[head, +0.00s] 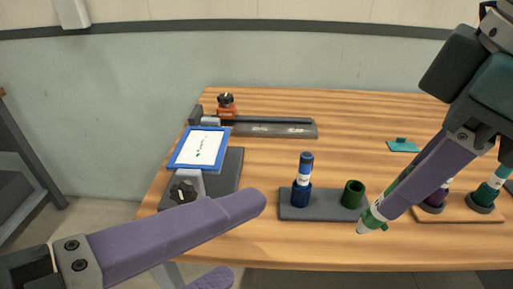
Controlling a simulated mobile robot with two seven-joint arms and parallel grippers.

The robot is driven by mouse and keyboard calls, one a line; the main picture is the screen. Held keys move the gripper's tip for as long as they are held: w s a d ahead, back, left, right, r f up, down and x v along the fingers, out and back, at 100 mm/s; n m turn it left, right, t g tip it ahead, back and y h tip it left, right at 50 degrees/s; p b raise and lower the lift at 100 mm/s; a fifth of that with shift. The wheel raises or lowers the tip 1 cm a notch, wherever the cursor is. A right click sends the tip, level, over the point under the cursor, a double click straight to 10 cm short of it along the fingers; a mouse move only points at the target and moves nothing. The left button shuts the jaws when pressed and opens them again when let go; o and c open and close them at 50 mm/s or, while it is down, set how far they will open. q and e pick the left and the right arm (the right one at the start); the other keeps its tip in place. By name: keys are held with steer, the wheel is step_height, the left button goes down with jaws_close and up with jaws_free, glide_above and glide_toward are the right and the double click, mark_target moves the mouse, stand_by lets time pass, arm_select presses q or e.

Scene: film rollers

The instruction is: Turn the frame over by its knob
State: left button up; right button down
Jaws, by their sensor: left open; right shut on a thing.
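The blue frame (214,159) holds a white sheet with small dark green marks. It sits tilted over a dark grey base (230,172) at the table's left. Its dark knob (183,193) is on a grey bracket at the near side of the frame. My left gripper (238,240) is open and empty, in front of the table's near left edge, nearer to me than the knob. My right gripper (387,208) is shut on a green and white roller (370,218), held tilted with its pale end down, right of the green cup. The gripper hides part of the roller.
A dark holder (325,211) carries a blue roller (305,170) in a blue cup and an empty green cup (353,193). A wooden holder (460,214) with purple and teal rollers stands at right. Behind are a grey rail (270,129), an orange piece (227,108) and a teal piece (403,145).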

arm_select(q)
step_height(320, 180, down, 3)
steer(key=w+n+t+b, duration=0.2)
steer(key=n+t+b, duration=0.25)
steer(key=n, duration=0.25)
steer(key=n+t+y+b, duration=0.4)
steer(key=n+y+b, duration=0.6)
steer(key=n, duration=1.3)
glide_toward(181, 197)
steer(key=shift+g+h, duration=0.25)
steer(key=shift+h, duration=0.35)
steer(key=w, duration=0.9)
steer(key=shift+a+r+p, duration=0.15)
steer(key=shift+r+p, duration=0.05)
steer(key=shift+p, duration=0.15)
arm_select(e)
steer(key=s+a+f+n, duration=0.1)
steer(key=f+n, duration=0.3)
steer(key=f, duration=0.5)
steer(key=s+a+f+n+g+y, duration=0.1)
steer(key=f+n, duration=0.3)
steer(key=f, duration=0.6)
steer(key=s+a+f+n+g, duration=0.1)
steer(key=s+a+f+n, duration=0.1)
steer(key=f, duration=0.7)
steer(key=shift+s+a+f+n+y, duration=0.35)
steer(key=shift+s+n, duration=0.45)
steer(key=shift+n, duration=0.4)
arm_select(q)
jaws_close()
